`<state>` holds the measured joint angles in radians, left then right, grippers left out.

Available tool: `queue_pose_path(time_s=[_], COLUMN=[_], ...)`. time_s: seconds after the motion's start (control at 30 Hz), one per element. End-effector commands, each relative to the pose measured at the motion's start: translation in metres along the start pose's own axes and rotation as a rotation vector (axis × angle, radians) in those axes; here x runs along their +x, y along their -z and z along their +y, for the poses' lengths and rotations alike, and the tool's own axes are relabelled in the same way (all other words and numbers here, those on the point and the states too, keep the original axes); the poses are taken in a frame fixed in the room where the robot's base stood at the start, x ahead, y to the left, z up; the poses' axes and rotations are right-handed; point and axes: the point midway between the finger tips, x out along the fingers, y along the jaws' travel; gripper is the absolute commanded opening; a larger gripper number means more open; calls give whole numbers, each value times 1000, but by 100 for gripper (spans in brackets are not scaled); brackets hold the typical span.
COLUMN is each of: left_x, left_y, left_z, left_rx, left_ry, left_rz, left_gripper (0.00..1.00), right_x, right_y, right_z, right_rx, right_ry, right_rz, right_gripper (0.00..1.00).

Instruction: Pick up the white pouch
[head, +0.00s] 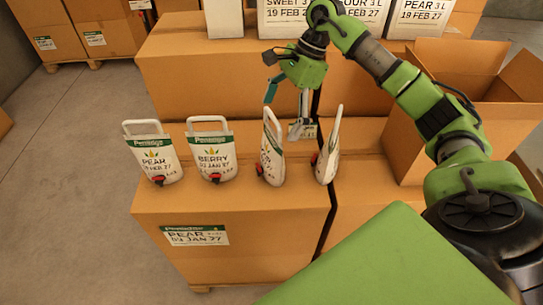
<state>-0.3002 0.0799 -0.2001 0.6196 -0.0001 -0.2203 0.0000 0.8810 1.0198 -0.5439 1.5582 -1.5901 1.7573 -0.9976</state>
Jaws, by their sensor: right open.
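Several white pouches with handles and red taps stand upright in a row on a front carton. From the left they are a PEAR pouch (155,160), a BERRY pouch (213,160), a third pouch (271,160) turned partly sideways, and a fourth pouch (328,155) seen nearly edge-on. My right gripper (284,118) is open and empty. In the picture its fingers point down by the top of the third pouch, to the left of the fourth. I cannot tell its exact height or depth. My left gripper is not in view.
The front carton (240,260) bears a PEAR label. An open carton (470,85) stands at right. Bare floor (70,200) lies at left.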

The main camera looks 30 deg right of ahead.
Motion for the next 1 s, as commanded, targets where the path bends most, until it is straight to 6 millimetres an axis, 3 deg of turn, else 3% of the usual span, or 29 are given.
queue_pose_path(time_s=[0.27,0.4,0.67,0.7,0.9,1.0], left_x=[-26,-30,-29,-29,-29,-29], left_y=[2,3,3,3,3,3], left_z=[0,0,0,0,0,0], left_rx=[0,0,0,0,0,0], left_ry=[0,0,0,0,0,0], left_rz=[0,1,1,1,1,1], left_gripper=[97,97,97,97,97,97], right_x=[29,48,54,54,54,51], right_y=[-3,-2,-1,-1,-1,-2], right_z=[1,0,-1,-1,-1,-2], right_rx=[0,1,0,0,0,-1], right_ry=[-6,-3,0,0,0,5], right_rz=[-1,-1,0,0,0,-4], right_gripper=[98,98,98,95,43,22])
